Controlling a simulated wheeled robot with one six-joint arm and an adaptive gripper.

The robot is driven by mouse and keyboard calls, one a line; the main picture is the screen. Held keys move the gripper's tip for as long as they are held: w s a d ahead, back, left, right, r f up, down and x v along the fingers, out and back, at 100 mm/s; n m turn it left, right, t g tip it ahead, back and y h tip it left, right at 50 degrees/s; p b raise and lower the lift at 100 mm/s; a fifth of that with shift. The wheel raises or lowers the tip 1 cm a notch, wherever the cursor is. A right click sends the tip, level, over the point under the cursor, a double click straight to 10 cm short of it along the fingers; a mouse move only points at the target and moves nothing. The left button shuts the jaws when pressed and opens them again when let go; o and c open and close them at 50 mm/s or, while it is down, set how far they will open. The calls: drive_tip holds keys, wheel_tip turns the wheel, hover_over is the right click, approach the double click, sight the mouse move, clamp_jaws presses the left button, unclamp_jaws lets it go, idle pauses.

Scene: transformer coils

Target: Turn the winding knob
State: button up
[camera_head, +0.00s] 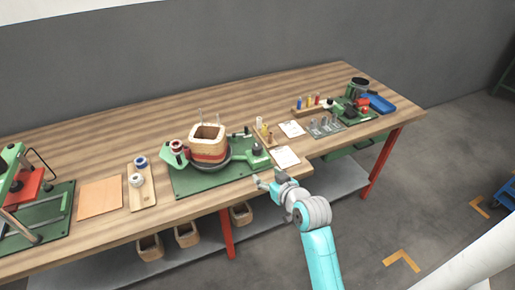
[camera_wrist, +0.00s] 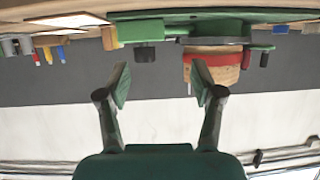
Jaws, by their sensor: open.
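The winding station has a green baseplate (camera_head: 195,184) on the wooden bench. A square wooden coil former (camera_head: 207,133) with a red band stands on a dark round disc there. Right of it is a green block with a black knob (camera_head: 257,149) on top, which looks like the winding knob. In the wrist view, where the scene is upside down, the knob (camera_wrist: 146,54) hangs from the green block (camera_wrist: 140,30), and the coil former (camera_wrist: 217,66) is to its right. My gripper (camera_head: 268,178) is open and empty at the bench's front edge, apart from the knob; its fingers (camera_wrist: 160,84) are spread wide.
White papers (camera_head: 285,157) lie right of the station. A tray with small coloured parts (camera_head: 309,106) and another green fixture (camera_head: 349,108) stand farther right. A wooden holder with tape rolls (camera_head: 141,187) and a red-green press (camera_head: 30,195) are left. Wooden formers (camera_head: 150,247) sit on the lower shelf.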

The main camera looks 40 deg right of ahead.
sight(259, 148)
drive_tip(key=w+d+r, duration=0.3)
drive_tip(key=d+r, duration=0.1)
drive_tip(key=x, duration=1)
drive_tip(key=shift+w+f, duration=0.2)
drive_tip(key=shift+f, duration=0.1)
drive_tip(key=shift+c, duration=0.2)
drive_tip(key=c, duration=1.1)
